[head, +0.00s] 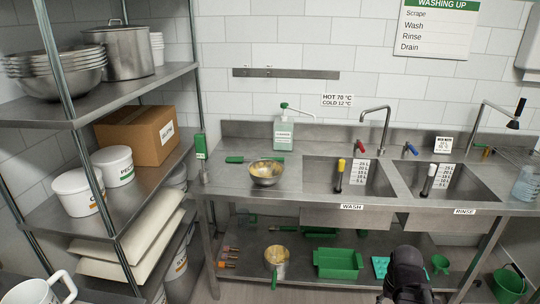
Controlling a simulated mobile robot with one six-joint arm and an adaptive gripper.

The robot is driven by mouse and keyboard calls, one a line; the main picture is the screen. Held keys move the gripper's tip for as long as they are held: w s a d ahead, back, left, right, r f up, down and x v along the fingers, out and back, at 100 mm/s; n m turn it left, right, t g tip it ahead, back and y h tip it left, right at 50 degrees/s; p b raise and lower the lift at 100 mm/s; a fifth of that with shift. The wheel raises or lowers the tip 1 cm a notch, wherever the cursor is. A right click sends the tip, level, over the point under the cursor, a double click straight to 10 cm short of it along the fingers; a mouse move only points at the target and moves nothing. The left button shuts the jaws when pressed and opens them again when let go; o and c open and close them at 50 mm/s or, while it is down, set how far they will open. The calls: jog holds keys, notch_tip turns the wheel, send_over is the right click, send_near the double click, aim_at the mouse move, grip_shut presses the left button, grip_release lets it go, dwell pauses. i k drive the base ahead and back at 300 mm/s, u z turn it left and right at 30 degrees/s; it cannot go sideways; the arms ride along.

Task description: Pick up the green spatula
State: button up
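A flat, long green utensil (240,159) lies on the steel counter, just left of a metal bowl (266,172). It looks like the green spatula, but it is too small to be sure. Its right end lies close to the bowl's rim. The dark end of my arm, with my gripper (407,278), shows at the bottom right of centre, in front of the lower shelf. It is well apart from the green utensil. Its fingers cannot be made out, and nothing held is visible.
The counter has a wash sink (352,178) and a rinse sink (440,180). A soap bottle (283,136) stands behind the bowl. A green upright item (200,146) is at the counter's left end. The lower shelf bears a green tub (338,264). A storage rack (150,195) stands left.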

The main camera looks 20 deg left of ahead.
aim_at(240, 160)
jog(key=z, duration=0.25)
jog(key=i, duration=1.6)
jog(key=u, duration=0.8)
jog(key=i, duration=0.85)
jog(key=u, duration=0.55)
